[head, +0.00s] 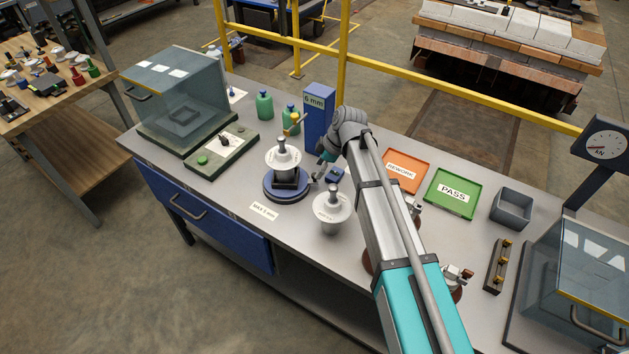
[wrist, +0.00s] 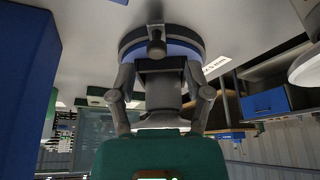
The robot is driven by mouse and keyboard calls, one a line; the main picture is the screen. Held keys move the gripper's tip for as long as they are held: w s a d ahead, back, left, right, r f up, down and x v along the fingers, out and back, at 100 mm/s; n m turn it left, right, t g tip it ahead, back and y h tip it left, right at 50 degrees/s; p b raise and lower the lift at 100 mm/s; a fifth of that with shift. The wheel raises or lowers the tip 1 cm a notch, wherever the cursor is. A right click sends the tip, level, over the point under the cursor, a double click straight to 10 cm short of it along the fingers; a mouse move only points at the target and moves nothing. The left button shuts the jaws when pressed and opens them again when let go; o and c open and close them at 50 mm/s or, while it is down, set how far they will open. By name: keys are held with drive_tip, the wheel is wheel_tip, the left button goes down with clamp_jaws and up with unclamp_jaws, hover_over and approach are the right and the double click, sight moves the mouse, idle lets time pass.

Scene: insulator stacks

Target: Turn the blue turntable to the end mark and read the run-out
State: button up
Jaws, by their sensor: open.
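The blue turntable (head: 272,194) stands on the bench in the head view, with a dark block and a white and grey insulator (head: 283,158) upright on it. In the wrist view, which looks upside down, the turntable's blue rim (wrist: 182,50) lies beyond my fingers, with a dark round knob (wrist: 156,46) on its near side. My gripper (head: 322,175) is right of the turntable, low over the bench. In the wrist view my gripper (wrist: 160,72) is open, its fingers spread. I cannot tell whether it touches the turntable. No end mark is readable.
A blue post (head: 319,108) marked 6 mm stands behind the turntable. Left is a clear-walled box (head: 180,95); right are the REWORK tray (head: 407,158), PASS tray (head: 440,208) and a grey bin (head: 512,207).

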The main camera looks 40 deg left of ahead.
sight(314, 175)
drive_tip(key=shift+b+x, duration=1.7)
drive_tip(key=shift+x, duration=0.5)
clamp_jaws()
